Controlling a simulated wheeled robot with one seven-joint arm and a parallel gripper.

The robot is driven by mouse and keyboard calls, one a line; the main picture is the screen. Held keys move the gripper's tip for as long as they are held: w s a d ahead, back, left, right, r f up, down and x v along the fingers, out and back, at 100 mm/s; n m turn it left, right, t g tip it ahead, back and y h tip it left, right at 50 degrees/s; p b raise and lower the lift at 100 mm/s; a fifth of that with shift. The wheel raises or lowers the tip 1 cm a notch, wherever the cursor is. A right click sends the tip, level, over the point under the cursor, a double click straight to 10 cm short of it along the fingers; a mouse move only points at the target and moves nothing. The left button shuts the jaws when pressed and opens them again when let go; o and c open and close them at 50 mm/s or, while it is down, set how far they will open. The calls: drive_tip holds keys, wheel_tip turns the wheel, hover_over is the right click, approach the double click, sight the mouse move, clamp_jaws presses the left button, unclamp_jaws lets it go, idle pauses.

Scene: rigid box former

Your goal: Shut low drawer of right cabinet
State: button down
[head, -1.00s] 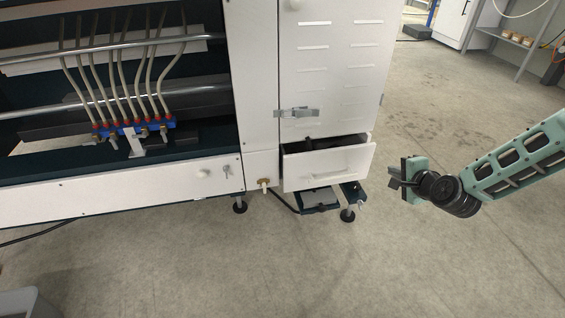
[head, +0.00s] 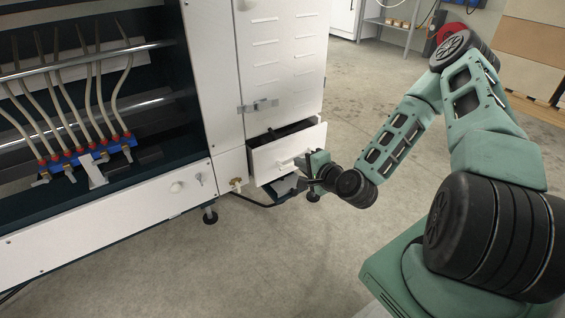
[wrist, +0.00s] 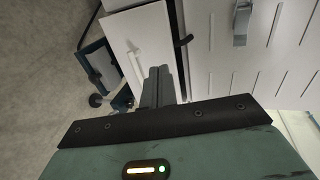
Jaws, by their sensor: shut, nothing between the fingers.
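The low drawer (head: 272,155) of the right cabinet (head: 268,62) is white and stands open, its dark inside showing along the top edge. Its front also fills the upper left of the wrist view (wrist: 142,32), with a light bar handle (wrist: 136,72) on it. My gripper (head: 307,172) is at the right end of the drawer front in the head view. In the wrist view its closed fingers (wrist: 158,75) point at the drawer front beside the handle. I cannot tell whether they touch it. Nothing is held.
A metal latch (head: 258,105) sits on the cabinet door above the drawer; it shows in the wrist view (wrist: 242,22) too. A machine with hoses and a blue manifold (head: 85,158) stands at left. The floor (head: 330,255) in front is clear.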

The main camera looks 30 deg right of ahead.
drive_tip(key=b, duration=0.5)
approach(273, 147)
drive_tip(key=x, duration=0.5)
drive_tip(key=shift+w+f, duration=0.1)
drive_tip(key=shift+f, duration=0.3)
drive_tip(key=shift+w+r+b, duration=0.15)
drive_tip(key=shift+w+b, duration=0.15)
drive_tip(key=shift+w, duration=0.3)
drive_tip(key=shift+w, duration=0.15)
drive_tip(key=shift+w+r+p, duration=0.1)
drive_tip(key=shift+w+p, duration=0.45)
drive_tip(key=shift+w, duration=1.8)
drive_tip(key=shift+a, duration=0.1)
